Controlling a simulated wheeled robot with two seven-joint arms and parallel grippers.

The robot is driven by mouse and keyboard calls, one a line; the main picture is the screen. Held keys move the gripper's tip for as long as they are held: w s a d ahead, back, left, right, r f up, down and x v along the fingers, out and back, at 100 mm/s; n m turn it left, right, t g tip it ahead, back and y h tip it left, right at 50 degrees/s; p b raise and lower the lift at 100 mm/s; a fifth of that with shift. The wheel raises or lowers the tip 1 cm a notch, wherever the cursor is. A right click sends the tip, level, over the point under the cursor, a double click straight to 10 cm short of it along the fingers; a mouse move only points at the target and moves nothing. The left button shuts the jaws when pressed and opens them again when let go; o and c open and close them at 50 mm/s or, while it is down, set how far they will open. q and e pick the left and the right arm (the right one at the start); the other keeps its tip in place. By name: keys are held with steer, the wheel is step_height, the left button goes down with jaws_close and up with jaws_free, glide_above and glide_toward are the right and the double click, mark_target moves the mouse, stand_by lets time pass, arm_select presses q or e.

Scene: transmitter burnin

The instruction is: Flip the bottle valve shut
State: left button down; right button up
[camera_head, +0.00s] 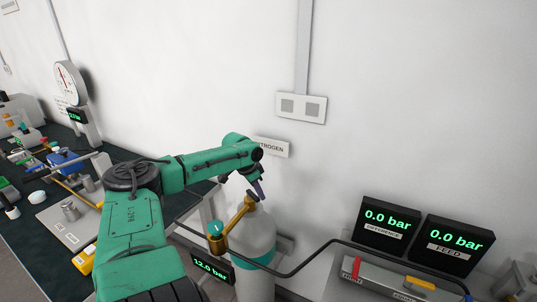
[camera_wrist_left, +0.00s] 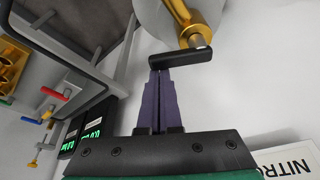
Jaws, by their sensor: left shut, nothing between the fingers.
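The grey nitrogen bottle (camera_head: 256,272) stands upright by the wall, with a teal band around it. A brass valve (camera_head: 241,215) with a teal-faced part sits at its top. In the left wrist view the brass valve stem (camera_wrist_left: 190,18) carries a black lever (camera_wrist_left: 181,58) that lies across the picture. My left gripper (camera_head: 261,196) is above the bottle top. In the wrist view its purple fingers (camera_wrist_left: 160,73) are shut and empty, with tips right at the lever's left half; I cannot tell whether they touch it. My right gripper is not in view.
A pressure display (camera_head: 210,268) reads 12.0 bar beside the bottle. A black hose (camera_head: 330,244) runs right from the bottle area. Two displays on the right, difference (camera_head: 386,228) and feed (camera_head: 455,244), read 0.0 bar. A cluttered dark bench (camera_head: 48,246) lies left.

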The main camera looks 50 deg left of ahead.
arm_select(q)
steer(key=m, duration=0.2)
steer(key=s+m+h+p, duration=0.1)
steer(key=shift+s+m, duration=0.2)
steer(key=shift+m, duration=0.2)
steer(key=shift+s+a+m+g+h+p, duration=0.3)
steer(key=shift+s+m, duration=0.2)
steer(key=shift+m, duration=0.35)
steer(key=shift+s+a+m+g+h+p, duration=0.15)
steer(key=shift+s+a+m+h+p, duration=0.1)
steer(key=shift+s+m, duration=0.5)
steer(key=shift+s+a+m+g+h+p, duration=0.2)
steer(key=shift+s+m+g+h+p, duration=0.1)
steer(key=shift+m, duration=0.7)
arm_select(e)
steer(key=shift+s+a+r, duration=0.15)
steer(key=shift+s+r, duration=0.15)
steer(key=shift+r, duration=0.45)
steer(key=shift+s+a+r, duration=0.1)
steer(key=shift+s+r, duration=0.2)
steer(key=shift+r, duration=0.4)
arm_select(q)
steer(key=shift+s+a, duration=0.15)
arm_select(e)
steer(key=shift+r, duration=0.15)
